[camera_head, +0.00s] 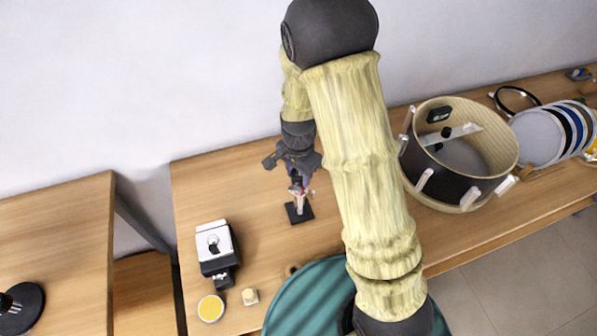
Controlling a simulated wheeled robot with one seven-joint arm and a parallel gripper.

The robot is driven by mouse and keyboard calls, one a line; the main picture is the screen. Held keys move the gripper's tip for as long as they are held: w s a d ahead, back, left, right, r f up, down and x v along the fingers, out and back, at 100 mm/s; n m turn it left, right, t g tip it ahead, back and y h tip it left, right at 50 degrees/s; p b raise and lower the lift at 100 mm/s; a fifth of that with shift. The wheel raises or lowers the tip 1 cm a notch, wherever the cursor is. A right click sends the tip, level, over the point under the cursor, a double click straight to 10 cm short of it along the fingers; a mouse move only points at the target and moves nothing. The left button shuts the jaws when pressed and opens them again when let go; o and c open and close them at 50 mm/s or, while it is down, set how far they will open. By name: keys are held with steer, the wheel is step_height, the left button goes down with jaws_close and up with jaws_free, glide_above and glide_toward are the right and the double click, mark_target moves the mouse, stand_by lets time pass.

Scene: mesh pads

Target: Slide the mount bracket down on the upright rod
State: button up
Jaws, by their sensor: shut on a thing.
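My gripper (297,178) points down over the table, at the small stand left of my arm. It is shut on the mount bracket (298,188), of which only a small reddish and pale part shows below the jaws. The upright rod (299,204) rises from a small black square base (299,213) on the table. The gripper and the bracket hide most of the rod and its top. I cannot tell how high on the rod the bracket sits.
A large drum (436,190) stands right of my arm, with several discs (536,138) beyond it. A black and white device (214,245), a yellow round pad (210,309) and a small wooden block (249,296) lie front left. The wooden table (250,190) is bare around the base.

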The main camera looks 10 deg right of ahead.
steer(key=shift+f+b, duration=0.6)
steer(key=shift+f, duration=0.4)
steer(key=o, duration=1.1)
steer(key=shift+o, duration=0.2)
steer(key=shift+r, duration=0.1)
step_height(320, 180, up, 17)
steer(key=b, duration=0.1)
steer(key=shift+b, duration=0.35)
steer(key=shift+d, duration=0.1)
